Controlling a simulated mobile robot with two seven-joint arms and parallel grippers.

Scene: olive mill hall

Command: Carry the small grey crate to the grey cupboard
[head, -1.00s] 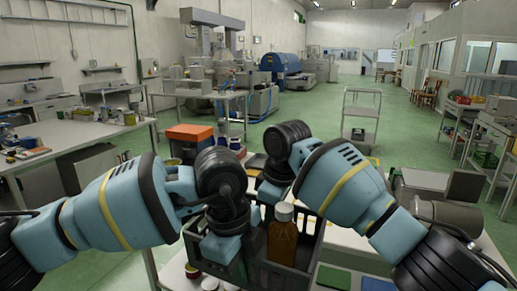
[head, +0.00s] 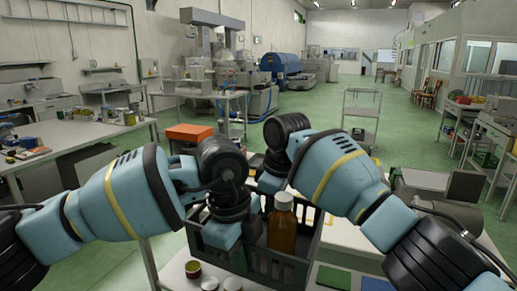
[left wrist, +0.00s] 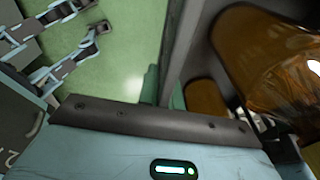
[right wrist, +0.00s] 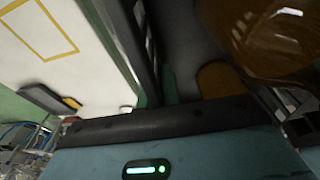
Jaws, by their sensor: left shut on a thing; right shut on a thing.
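The small grey crate (head: 272,264) is dark, with slotted walls, at the bottom middle of the head view. It holds a brown bottle (head: 282,232) with a pale cap, and a darker bottle beside it. My left gripper (head: 222,232) is shut on the crate's left wall; the left wrist view shows this wall (left wrist: 181,50) between the jaws. My right gripper (head: 270,184) is shut on the crate's far side, its fingers mostly hidden by the arm and crate. The crate is level. I cannot tell which furniture is the grey cupboard.
Below the crate is a white table (head: 345,245) with small jars (head: 193,268), a green and a blue mat (head: 334,277). An orange box (head: 188,133) stands behind. A workbench (head: 75,140) is at left, a trolley (head: 362,110) ahead; green floor is open between.

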